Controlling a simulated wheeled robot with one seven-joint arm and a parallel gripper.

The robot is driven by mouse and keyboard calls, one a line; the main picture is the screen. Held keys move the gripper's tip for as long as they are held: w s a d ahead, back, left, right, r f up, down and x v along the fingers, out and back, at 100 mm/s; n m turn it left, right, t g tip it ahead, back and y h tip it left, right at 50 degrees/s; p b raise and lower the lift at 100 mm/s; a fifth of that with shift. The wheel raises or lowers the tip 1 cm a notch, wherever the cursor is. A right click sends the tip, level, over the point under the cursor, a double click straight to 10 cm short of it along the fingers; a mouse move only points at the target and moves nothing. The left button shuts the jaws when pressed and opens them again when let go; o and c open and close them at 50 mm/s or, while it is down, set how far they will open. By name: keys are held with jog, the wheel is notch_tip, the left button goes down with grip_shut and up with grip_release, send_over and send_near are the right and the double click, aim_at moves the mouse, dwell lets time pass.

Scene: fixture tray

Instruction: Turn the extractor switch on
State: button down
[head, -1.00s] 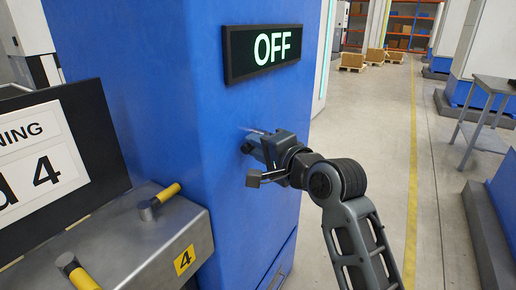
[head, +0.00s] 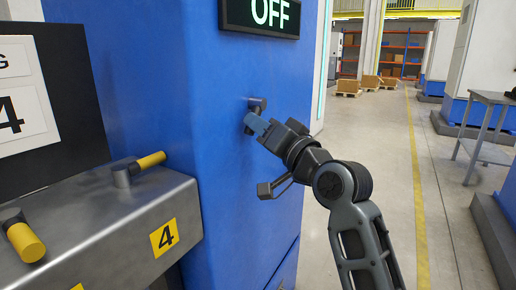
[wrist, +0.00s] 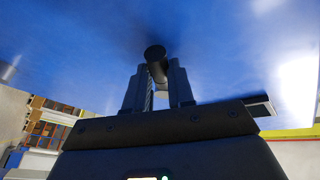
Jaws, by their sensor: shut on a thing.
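The extractor switch (head: 257,103) is a dark knob or lever on the side of the blue cabinet (head: 225,60). My gripper (head: 256,123) is at it, with the fingers closed around its handle. In the wrist view the dark round-ended handle (wrist: 155,54) sits between the two fingers of my gripper (wrist: 158,82). The fingers cover part of the handle. The display (head: 262,15) above the switch reads OFF in pale green letters; its top is cut off by the picture edge.
An open aisle with a yellow line (head: 418,200) lies at the right, beside a metal table (head: 490,110).

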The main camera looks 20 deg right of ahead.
jog(key=n+y+b, duration=0.1)
jog(key=n+b, duration=0.2)
jog(key=b, duration=0.2)
jog(key=w+d+f+n+y+b, duration=0.1)
jog(key=n+y+b, duration=0.1)
jog(key=b, duration=0.4)
jog(key=d+n+y+b, duration=0.1)
jog(key=n+b, duration=0.3)
jog(key=b, duration=0.2)
jog(key=shift+w+d+f+n+t+y, duration=0.2)
jog(key=shift+w+f+n+t+y, duration=0.05)
jog(key=shift+w+n+t+y, duration=0.15)
jog(key=shift+r, duration=0.1)
jog(key=c, duration=1)
grip_release()
jog(key=shift+o, duration=0.2)
jog(key=v, duration=0.7)
jog(key=shift+s+d, duration=0.2)
jog(key=shift+s, duration=0.1)
